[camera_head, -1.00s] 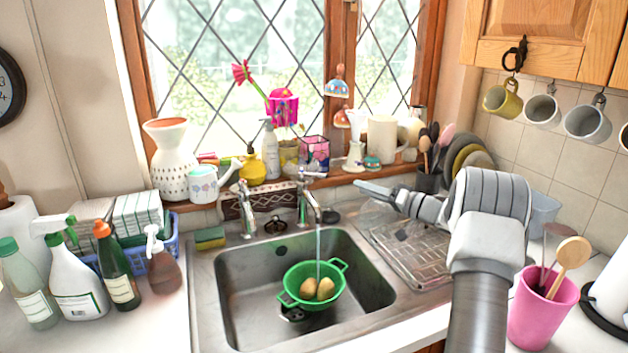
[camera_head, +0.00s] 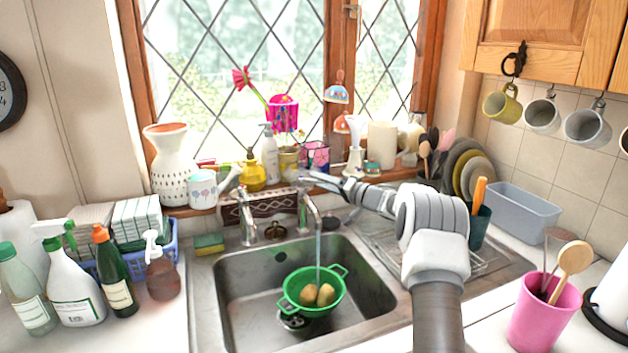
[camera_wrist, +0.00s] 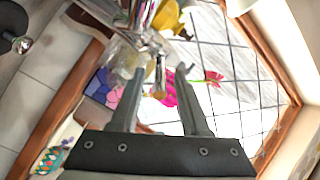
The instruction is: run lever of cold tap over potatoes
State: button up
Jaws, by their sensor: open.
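The tap at the right (camera_head: 311,207) is chrome, and a thin stream of water falls from its spout. The stream reaches the potatoes (camera_head: 318,295) in a green colander (camera_head: 298,298) in the sink. A second chrome tap (camera_head: 248,222) stands to its left. My gripper (camera_head: 309,180) is open beside the top of the right tap, reaching in from the right. In the wrist view my open gripper (camera_wrist: 160,73) has chrome tap parts (camera_wrist: 143,38) just beyond and near its fingertips. I cannot tell whether the lever lies between the fingers.
Close behind the taps, the sill holds a yellow bottle (camera_head: 252,172), a white dispenser (camera_head: 270,155) and cups. A draining rack (camera_head: 487,264) lies under my arm. A pink pot (camera_head: 545,315) stands at right. The sink's left side is clear.

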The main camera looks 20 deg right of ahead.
jog(key=shift+x, duration=1.5)
jog(key=shift+c, duration=0.3)
grip_shut()
